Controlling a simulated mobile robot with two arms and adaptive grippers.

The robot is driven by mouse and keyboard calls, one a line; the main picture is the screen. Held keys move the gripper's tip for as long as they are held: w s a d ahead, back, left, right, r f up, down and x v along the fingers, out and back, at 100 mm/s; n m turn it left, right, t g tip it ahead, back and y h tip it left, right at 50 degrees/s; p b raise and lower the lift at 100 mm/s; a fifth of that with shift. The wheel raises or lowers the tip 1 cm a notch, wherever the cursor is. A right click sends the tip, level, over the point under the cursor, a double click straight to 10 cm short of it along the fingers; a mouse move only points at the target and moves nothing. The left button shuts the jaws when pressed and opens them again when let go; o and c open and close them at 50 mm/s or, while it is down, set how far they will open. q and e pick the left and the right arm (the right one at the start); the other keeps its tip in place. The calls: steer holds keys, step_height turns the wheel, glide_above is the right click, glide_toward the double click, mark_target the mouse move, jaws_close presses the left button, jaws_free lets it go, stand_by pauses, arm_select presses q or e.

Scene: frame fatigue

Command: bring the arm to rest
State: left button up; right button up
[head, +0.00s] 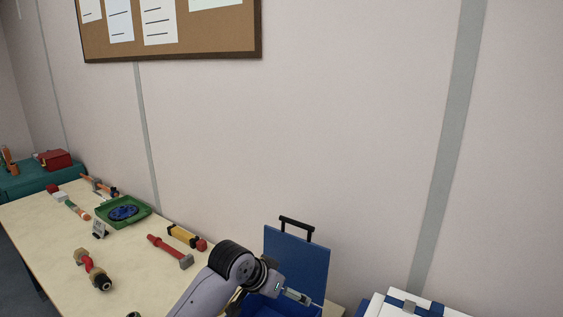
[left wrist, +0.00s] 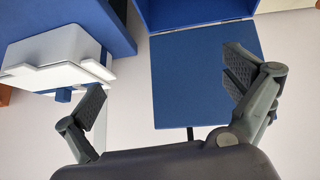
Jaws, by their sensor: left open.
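My left arm (head: 232,272) rises from the bottom edge in the head view, its wrist in front of an open blue case. My left gripper (left wrist: 165,100) is open in the left wrist view, its two padded fingers wide apart with nothing between them. The blue case's lid (head: 297,257) stands up against the wall side with a black handle on top. The case also shows beyond the fingers in the left wrist view (left wrist: 205,75). My wrist hides part of the case in the head view. My right gripper is not in view.
A pale table (head: 140,275) holds a green tray (head: 139,217) with a blue item, a red-handled hammer (head: 170,250), a yellow-and-black tool (head: 186,236) and a dumbbell-like object (head: 93,269). A white-and-blue box (head: 412,303) stands right of the case. The wall is close behind.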

arm_select(q)
steer(key=s+a+f+n+y, duration=0.1)
steer(key=s+a+f, duration=0.35)
steer(key=s, duration=0.45)
steer(key=s+a+f+n+g+y, duration=0.1)
steer(key=s+a+f, duration=0.3)
steer(key=s+f, duration=0.3)
steer(key=s+a+f+n+y, duration=0.15)
steer(key=s+a+f, duration=0.3)
steer(key=s, duration=0.55)
steer(key=s+a+r+n+g+y, duration=0.1)
steer(key=s+a+y, duration=0.1)
steer(key=s+a, duration=0.75)
step_height(320, 180, down, 26)
steer(key=s+d+g, duration=0.1)
steer(key=s+d, duration=0.1)
steer(key=s, duration=0.1)
steer(key=s+a+f+g, duration=0.1)
steer(key=s+a+f, duration=0.2)
steer(key=s+f, duration=1.3)
steer(key=shift+s+a+f+g, duration=0.15)
steer(key=shift+s+g, duration=0.1)
steer(key=shift+g, duration=0.05)
